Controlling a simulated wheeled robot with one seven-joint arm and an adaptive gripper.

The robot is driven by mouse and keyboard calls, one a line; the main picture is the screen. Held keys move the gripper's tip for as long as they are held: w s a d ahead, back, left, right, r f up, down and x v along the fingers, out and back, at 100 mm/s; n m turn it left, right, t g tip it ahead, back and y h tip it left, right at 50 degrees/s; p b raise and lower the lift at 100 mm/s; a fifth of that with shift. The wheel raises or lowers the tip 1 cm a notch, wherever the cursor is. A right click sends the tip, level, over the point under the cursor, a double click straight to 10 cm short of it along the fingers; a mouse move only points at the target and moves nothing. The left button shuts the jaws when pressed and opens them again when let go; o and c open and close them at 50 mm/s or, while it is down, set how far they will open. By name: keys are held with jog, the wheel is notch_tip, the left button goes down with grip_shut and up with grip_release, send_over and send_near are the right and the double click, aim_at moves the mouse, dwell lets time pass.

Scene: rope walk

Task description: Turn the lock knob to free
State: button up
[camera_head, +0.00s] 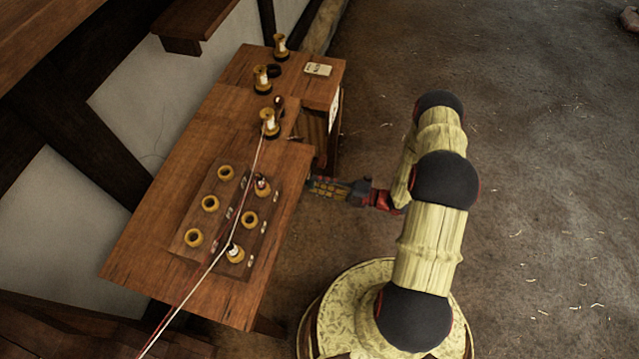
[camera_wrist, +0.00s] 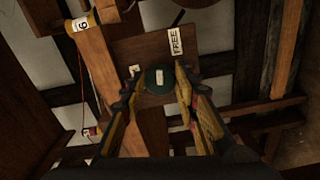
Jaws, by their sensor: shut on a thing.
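The lock knob (camera_wrist: 158,80) is a dark green round knob with a pale bar mark on its face. It sits on a brown wooden panel (camera_wrist: 140,52) in the wrist view. My gripper (camera_wrist: 157,88) is shut on the knob, one finger on each side. A label reading FREE (camera_wrist: 175,42) is up and right of the knob, and a smaller pale label (camera_wrist: 134,69) is at its left. The pale bar stands nearly upright in the picture. In the head view my gripper (camera_head: 312,187) is at the bench's right side, and the knob is hidden there.
The wooden bench (camera_head: 140,250) carries a board with several brass-coloured rings (camera_head: 210,203) and bobbins (camera_head: 235,253). Red and white strands (camera_head: 195,283) run across it. More bobbins (camera_head: 262,79) and a pale card (camera_head: 318,69) are at the back. The floor (camera_head: 540,180) at right is open.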

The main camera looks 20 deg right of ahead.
jog(key=shift+m, duration=1)
jog(key=o, duration=1.1)
jog(key=shift+d, duration=0.1)
jog(key=v, duration=1.2)
